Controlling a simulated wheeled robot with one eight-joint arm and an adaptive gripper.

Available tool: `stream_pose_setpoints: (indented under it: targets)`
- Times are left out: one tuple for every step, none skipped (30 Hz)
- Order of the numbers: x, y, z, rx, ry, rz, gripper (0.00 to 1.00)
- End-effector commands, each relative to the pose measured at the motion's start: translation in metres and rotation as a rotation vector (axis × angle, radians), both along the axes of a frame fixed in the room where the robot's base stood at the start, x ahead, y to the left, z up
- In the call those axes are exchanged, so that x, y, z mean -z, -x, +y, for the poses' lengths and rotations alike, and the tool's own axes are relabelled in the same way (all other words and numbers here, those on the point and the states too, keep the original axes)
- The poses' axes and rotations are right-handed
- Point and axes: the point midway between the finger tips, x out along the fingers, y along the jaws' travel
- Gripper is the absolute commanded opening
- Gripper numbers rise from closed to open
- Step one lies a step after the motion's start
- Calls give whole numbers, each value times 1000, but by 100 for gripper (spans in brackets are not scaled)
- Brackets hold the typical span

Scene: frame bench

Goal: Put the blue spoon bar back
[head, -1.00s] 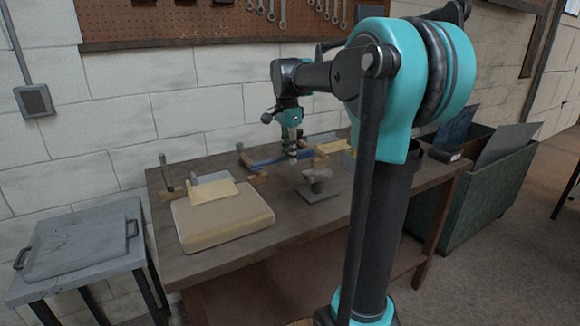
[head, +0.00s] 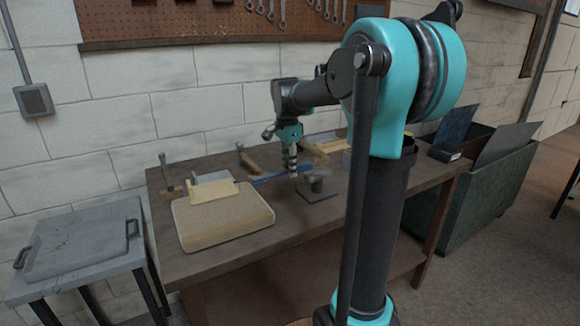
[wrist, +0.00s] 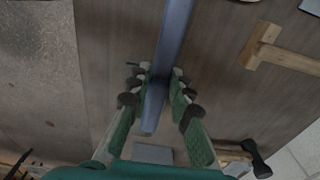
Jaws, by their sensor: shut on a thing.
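The blue spoon bar (head: 268,179) is a long, narrow bar held roughly level above the bench (head: 160,235). My gripper (head: 293,172) is shut on it, nearer its right end in the head view. In the wrist view the bar (wrist: 172,35) runs between the two green fingers (wrist: 155,85) from the top edge and ends just past them. In the head view its left end is close to the tan pad. A wooden holder with a dark upright (head: 248,160) stands behind the bar, apart from it.
A thick tan pad (head: 225,222) lies left of the bar, with a pale yellow block (head: 213,196) at its back edge. A dark stand on a flat plate (head: 318,192) is just right of my gripper. More wooden pieces (head: 325,148) lie behind. The bench front is clear.

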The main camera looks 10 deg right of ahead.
Motion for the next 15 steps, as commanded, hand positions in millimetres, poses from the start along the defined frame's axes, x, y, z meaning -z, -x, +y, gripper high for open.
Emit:
stream_pose_setpoints:
  targets:
    - [1,0,0,0,0,0,0]
    - [2,0,0,0,0,0,0]
    - [3,0,0,0,0,0,0]
    - [4,0,0,0,0,0,0]
    - [4,0,0,0,0,0,0]
    - [4,0,0,0,0,0,0]
    - [4,0,0,0,0,0,21]
    - [4,0,0,0,0,0,25]
    - [4,0,0,0,0,0,30]
    - [4,0,0,0,0,0,34]
    - [4,0,0,0,0,0,37]
    - [4,0,0,0,0,0,41]
    - [4,0,0,0,0,0,41]
    - [4,0,0,0,0,0,41]
    - [4,0,0,0,0,0,41]
